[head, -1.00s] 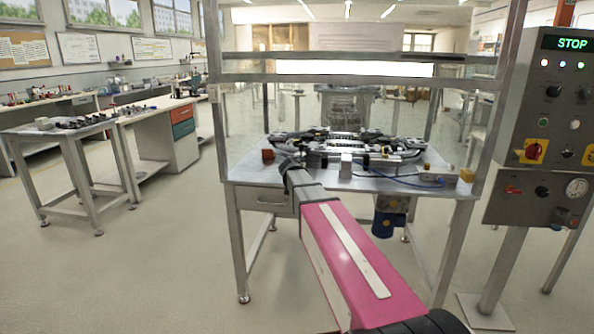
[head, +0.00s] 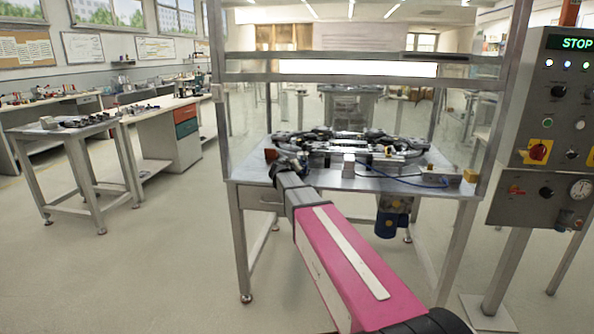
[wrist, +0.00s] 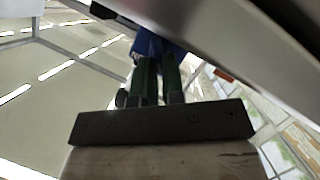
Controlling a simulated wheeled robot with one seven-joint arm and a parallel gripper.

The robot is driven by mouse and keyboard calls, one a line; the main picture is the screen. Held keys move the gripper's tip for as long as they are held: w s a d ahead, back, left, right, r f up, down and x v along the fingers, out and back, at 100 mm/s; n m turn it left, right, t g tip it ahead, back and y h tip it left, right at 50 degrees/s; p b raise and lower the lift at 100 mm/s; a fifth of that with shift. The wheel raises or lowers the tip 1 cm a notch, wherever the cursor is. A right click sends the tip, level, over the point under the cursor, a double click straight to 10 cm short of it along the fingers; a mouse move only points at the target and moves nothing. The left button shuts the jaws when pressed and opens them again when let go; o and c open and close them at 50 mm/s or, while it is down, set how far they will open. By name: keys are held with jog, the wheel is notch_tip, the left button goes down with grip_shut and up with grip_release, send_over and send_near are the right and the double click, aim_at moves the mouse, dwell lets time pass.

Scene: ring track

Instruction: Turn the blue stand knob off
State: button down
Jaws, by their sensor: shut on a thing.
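My gripper (wrist: 158,75) shows in the wrist view as two green fingers close together. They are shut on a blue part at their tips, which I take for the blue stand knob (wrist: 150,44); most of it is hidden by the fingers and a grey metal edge. In the head view, my gripper (head: 296,160) is small and partly hidden by my wrist at the left front of the ring track (head: 350,145). The knob cannot be made out there.
The track sits on a metal table (head: 262,172) inside a frame. A control panel (head: 545,135) reading STOP stands at the right. A blue motor (head: 386,225) hangs under the table. A side table (head: 75,130) stands left; the floor between is clear.

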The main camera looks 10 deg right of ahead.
dwell(0.4)
jog(key=c, duration=1.2)
grip_release()
jog(key=v, duration=1.1)
jog(key=shift+w, duration=0.1)
